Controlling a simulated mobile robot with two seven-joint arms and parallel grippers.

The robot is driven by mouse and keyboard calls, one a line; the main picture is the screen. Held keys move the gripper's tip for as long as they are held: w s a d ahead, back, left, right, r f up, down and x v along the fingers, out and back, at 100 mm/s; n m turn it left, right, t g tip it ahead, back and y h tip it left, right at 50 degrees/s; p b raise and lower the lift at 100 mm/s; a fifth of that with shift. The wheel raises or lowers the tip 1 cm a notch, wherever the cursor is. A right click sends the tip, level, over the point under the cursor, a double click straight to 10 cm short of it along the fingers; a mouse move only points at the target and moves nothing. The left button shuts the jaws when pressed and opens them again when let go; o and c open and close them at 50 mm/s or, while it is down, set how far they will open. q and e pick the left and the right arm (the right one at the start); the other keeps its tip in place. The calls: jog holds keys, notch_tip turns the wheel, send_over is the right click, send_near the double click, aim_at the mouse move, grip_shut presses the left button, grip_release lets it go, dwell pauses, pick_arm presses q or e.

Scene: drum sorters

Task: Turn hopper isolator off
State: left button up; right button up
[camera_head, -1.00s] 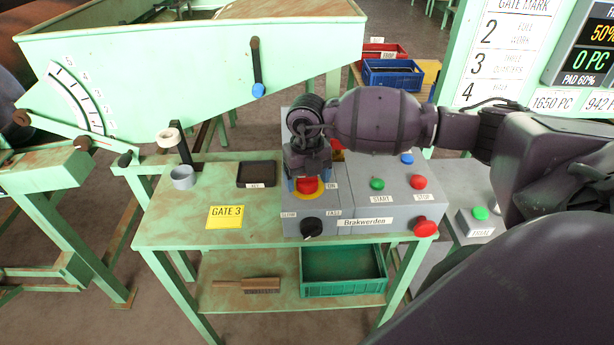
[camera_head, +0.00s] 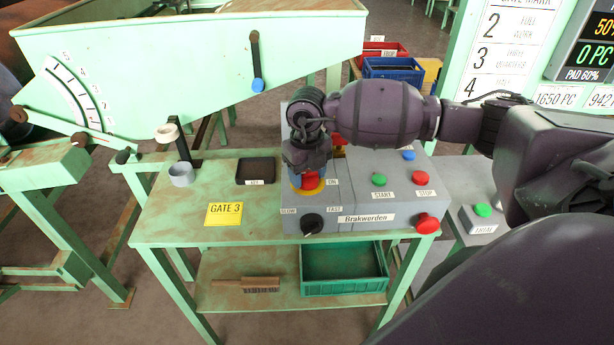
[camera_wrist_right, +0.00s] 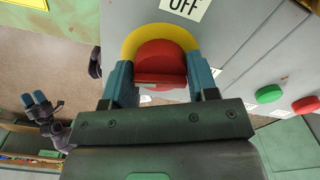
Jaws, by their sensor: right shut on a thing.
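The hopper isolator is a red rotary knob (camera_wrist_right: 160,62) on a yellow ring (camera_wrist_right: 130,42), on the grey control box. An OFF label (camera_wrist_right: 184,7) sits beyond the ring in the right wrist view, and an ON label (camera_head: 332,182) is beside it in the head view. My right gripper (camera_head: 307,177) is over the knob from above, with its blue fingers (camera_wrist_right: 161,80) on either side of the red handle, shut on it. The gripper hides much of the knob in the head view. My left gripper (camera_wrist_right: 35,98) is small at the left of the wrist view; its opening is unclear.
The same box (camera_head: 365,195) carries a black slow/fast knob (camera_head: 312,223), a green start button (camera_head: 379,179), a red stop button (camera_head: 420,178) and a red side button (camera_head: 426,223).

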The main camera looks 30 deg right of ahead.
jog(key=n+b, duration=0.2)
jog(key=shift+f+n, duration=0.15)
jog(key=shift+n, duration=0.25)
jog(key=n+b, duration=0.1)
jog(key=n, duration=0.1)
jog(key=shift+n+b, duration=0.3)
jog(key=shift+n, duration=0.1)
jog(key=n+b, duration=0.3)
jog(key=n, duration=0.3)
jog(key=shift+n, duration=0.3)
jog(key=shift+n+b, duration=0.55)
jog(key=shift+n, duration=0.15)
pick_arm(q)
notch_tip(320, 180, down, 9)
jog(key=shift+s+g, duration=0.25)
jog(key=shift+g, duration=0.05)
pick_arm(e)
jog(key=shift+r+n, duration=0.2)
jog(key=shift+n, duration=0.1)
pick_arm(q)
jog(key=shift+s+d+f, duration=0.1)
jog(key=shift+s, duration=0.05)
pick_arm(e)
jog(key=o, duration=0.9)
